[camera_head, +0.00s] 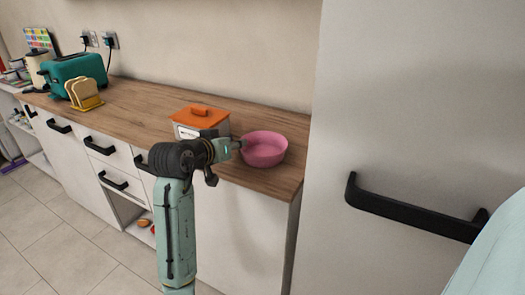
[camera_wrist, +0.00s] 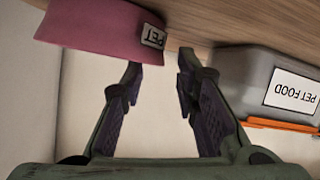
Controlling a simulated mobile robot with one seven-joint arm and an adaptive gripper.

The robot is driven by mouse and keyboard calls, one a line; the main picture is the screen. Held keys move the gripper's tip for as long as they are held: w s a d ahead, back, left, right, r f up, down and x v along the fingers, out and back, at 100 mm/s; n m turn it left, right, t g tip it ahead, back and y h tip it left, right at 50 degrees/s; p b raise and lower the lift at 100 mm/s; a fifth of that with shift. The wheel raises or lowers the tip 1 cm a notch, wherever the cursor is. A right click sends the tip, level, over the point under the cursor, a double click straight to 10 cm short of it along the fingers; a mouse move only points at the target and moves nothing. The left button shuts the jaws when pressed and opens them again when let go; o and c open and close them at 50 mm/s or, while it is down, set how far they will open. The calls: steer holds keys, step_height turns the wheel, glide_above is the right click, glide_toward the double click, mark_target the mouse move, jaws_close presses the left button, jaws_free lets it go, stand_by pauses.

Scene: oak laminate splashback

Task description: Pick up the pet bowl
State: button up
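The pink pet bowl (camera_head: 264,151) stands upright on the right end of the wooden counter. In the wrist view, the bowl (camera_wrist: 95,32) appears upside down at the upper left, with a small "PET" label on its side. My gripper (camera_head: 238,145) is at the bowl's left side, near its rim. In the wrist view, my gripper (camera_wrist: 161,62) has its two fingers apart with nothing held. The left fingertip overlaps the bowl's rim edge, and the right fingertip is clear of the bowl. I cannot tell whether either finger touches it.
A pet food container (camera_head: 200,120) with an orange lid stands just left of the bowl, close to my gripper; its label shows in the wrist view (camera_wrist: 292,91). A teal toaster (camera_head: 82,70) and toast rack (camera_head: 85,95) are farther left. A tall white door (camera_head: 400,110) borders the counter's right end.

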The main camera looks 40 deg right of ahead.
mark_target(263, 150)
steer(key=p+x, duration=0.1)
steer(key=x, duration=0.3)
steer(key=shift+d+p, duration=0.2)
steer(key=shift+p, duration=0.1)
steer(key=shift+w+d+f, duration=0.25)
steer(key=shift+d+f, duration=0.05)
steer(key=shift+d, duration=0.05)
jaws_close()
steer(key=shift+r, duration=0.1)
